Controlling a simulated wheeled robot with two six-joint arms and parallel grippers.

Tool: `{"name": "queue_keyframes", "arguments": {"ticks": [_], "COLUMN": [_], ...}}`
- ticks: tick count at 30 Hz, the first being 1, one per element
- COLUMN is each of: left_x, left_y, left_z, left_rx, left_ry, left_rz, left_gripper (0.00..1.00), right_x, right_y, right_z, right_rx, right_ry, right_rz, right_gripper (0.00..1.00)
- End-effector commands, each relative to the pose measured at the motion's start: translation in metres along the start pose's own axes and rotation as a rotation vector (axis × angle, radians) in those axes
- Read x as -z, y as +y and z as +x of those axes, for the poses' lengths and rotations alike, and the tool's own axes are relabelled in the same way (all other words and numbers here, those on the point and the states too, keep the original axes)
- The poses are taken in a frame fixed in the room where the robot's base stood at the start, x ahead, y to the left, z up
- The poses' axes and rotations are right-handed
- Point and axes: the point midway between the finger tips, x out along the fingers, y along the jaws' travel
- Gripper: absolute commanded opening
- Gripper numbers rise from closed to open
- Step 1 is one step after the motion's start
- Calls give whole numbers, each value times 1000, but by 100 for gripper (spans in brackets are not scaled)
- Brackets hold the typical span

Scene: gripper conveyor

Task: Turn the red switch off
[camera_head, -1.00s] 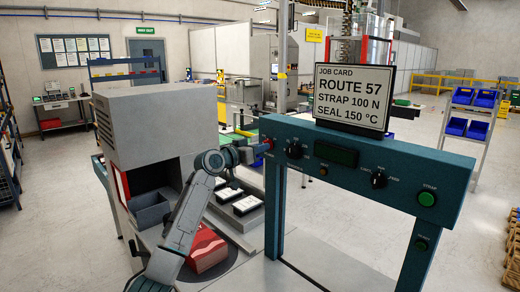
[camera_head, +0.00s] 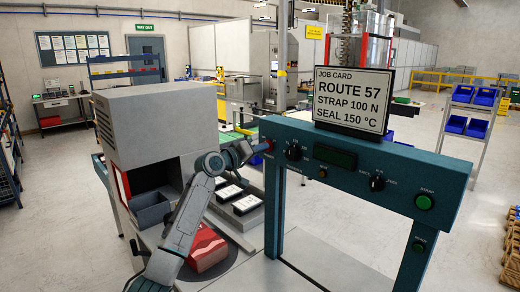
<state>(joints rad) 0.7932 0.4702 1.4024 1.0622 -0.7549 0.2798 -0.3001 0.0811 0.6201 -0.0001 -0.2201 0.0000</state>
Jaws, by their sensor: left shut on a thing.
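The red switch (camera_head: 271,144) is at the left end of the teal frame's crossbar (camera_head: 400,165). Only a small bit of red shows beside my gripper. My left gripper (camera_head: 263,147) reaches up from the lower left and is shut on the red switch. Its fingers are small and partly dark here, and they cover most of the switch, so its exact position is hard to read. My right gripper is not in view.
Black knobs (camera_head: 377,182), a dark display (camera_head: 335,156) and a green button (camera_head: 424,202) are on the same crossbar. A job card (camera_head: 352,98) stands above it. A grey machine housing (camera_head: 155,120) is left of my arm, and a red package (camera_head: 208,252) lies below.

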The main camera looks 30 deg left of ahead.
Motion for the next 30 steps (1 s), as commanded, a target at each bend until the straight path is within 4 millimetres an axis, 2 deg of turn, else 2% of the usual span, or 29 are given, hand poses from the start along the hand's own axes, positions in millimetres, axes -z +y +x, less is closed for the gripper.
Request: {"name": "queue_keyframes", "arguments": {"ticks": [13,14,17,26,30], "left_x": [0,0,0,0,-2], "left_y": [0,0,0,0,-3], "left_z": [0,0,0,-1,-13], "left_rx": [0,0,0,0,1], "left_ry": [1,1,1,1,1], "left_rz": [-13,-13,-12,-11,-8], "left_gripper": [0,12,32,32,32], "right_x": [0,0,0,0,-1], "right_y": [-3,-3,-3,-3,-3], "right_z": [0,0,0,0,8], "right_rx": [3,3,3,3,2], "right_ry": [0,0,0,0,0], "right_rz": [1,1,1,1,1], "right_gripper": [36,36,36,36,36]}}
